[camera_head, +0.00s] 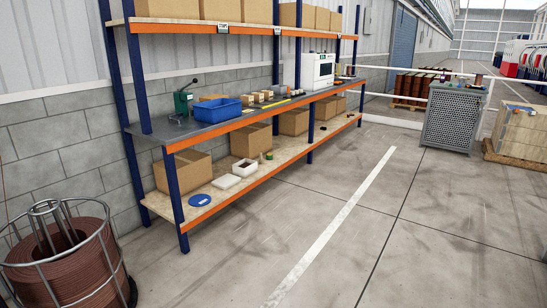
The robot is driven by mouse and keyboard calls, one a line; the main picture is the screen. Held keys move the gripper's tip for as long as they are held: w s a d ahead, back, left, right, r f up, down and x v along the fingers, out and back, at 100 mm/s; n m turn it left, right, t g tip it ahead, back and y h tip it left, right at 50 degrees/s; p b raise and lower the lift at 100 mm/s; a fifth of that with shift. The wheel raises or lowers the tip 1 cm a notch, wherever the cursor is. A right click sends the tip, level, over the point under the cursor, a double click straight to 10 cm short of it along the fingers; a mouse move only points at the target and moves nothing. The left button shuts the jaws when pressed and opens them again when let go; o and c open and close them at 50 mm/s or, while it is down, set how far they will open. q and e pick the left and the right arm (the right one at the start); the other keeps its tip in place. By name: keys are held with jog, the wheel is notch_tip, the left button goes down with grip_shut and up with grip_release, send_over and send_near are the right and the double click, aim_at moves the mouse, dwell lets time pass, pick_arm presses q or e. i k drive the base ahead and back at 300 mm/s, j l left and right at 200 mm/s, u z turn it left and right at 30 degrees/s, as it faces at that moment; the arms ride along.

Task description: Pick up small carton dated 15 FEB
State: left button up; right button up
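Several small brown cartons stand close together on the middle shelf of the rack. One is at the left of the group (247,100), another is in the middle (258,97), and another is at the right (268,94). They are too small here for any date to be read, so I cannot tell which one says 15 FEB. Neither of my grippers shows in the head view.
The blue-and-orange rack (225,128) stands along the wall. A blue bin (217,110), a green press (182,102) and a white machine (317,71) share the cartons' shelf. A caged cable coil (65,265) stands front left. The floor (330,235) before the rack is clear.

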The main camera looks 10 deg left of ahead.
aim_at(248, 100)
jog(key=i+j+u, duration=0.3)
jog(key=i, duration=0.9)
jog(key=i+u, duration=0.3)
jog(key=i, duration=0.85)
